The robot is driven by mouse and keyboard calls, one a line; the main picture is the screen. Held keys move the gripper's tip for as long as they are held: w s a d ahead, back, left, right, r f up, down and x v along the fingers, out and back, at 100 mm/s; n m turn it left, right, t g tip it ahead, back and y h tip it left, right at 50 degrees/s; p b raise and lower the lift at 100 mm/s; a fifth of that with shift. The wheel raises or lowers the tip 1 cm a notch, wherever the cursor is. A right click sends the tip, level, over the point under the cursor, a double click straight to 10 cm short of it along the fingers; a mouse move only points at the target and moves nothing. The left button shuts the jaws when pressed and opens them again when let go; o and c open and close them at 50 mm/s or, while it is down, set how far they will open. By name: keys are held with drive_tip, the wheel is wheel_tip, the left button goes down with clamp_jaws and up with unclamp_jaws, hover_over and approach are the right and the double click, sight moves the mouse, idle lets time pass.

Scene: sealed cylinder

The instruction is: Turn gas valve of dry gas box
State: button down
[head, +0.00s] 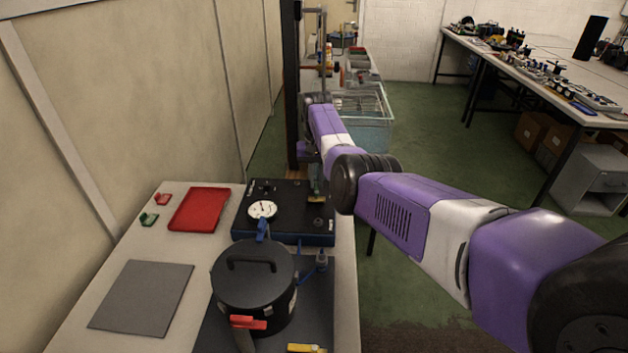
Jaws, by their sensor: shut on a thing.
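The dry gas box (285,222) is a flat black box with a blue lower edge on the white table, with a round white gauge (262,210) at its front left. My arm reaches in from the right, and my gripper (316,191) points down at the box's back right. It is shut on a small knob there, which I take to be the gas valve (317,198). The fingertips and most of the knob are small and partly hidden by the gripper, so the knob's turn angle cannot be read.
A black lidded cylinder (253,283) with a red-handled part stands in front of the box. A red tray (199,209), small red and green pieces and a grey mat (142,297) lie to the left. A dark upright post (291,85) rises behind the box. Green floor is open to the right.

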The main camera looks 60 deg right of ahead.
drive_tip(key=shift+s+d+m, duration=0.1)
drive_tip(key=shift+s+m, duration=0.05)
drive_tip(key=shift+m, duration=0.25)
idle(0.3)
drive_tip(key=c, duration=1.4)
unclamp_jaws()
drive_tip(key=shift+c, duration=0.2)
drive_tip(key=shift+r, duration=3.95)
